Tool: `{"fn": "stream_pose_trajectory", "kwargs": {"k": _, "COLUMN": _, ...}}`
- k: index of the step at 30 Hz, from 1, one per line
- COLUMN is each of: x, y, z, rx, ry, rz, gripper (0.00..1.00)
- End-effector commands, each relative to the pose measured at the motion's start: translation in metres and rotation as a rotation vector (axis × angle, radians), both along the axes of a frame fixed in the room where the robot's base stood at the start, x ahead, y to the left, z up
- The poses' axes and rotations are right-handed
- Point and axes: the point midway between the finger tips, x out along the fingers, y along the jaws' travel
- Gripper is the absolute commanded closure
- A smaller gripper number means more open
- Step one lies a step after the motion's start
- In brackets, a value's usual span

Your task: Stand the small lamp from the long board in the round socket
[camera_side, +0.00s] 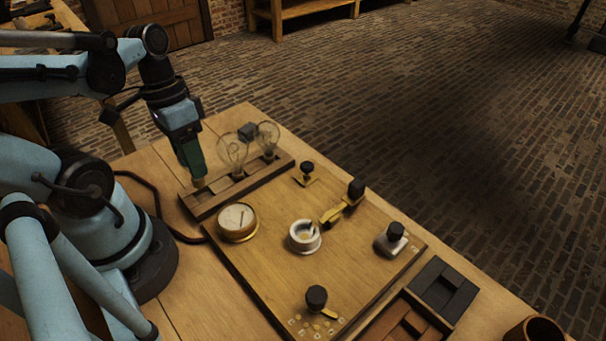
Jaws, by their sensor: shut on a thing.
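The long board (222,202) is a dark wooden rack at the back left of the table. Two larger clear glass lamps, a nearer one (232,153) and a farther one (268,137), stand upright in it. My gripper (196,176) points down over the board's left end, shut on the small lamp (199,184). Only a small pale part of that lamp shows at the fingertips; the fingers hide the rest. It is low at the board, and I cannot tell whether it touches it. The round socket (303,237) is a white ring on the wide wooden panel, with no lamp standing in it.
A brass-rimmed gauge (237,221) lies between the long board and the socket. On the panel (270,265) stand a brass switch (343,204), black knobs (316,298) and a metal piece (391,241). Wooden and dark trays (443,288) lie at the right front.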

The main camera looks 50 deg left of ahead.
Motion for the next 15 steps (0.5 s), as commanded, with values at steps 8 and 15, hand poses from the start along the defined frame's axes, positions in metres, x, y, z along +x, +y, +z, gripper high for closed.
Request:
{"fn": "stream_pose_trajectory", "kwargs": {"k": 8, "x": -0.001, "y": 0.000, "z": 0.035, "rx": 0.000, "ry": 0.000, "rz": 0.000, "gripper": 0.90}}
{"fn": "stream_pose_trajectory", "kwargs": {"k": 15, "x": 0.000, "y": 0.000, "z": 0.054, "rx": 0.000, "ry": 0.000, "rz": -0.002, "gripper": 0.90}}
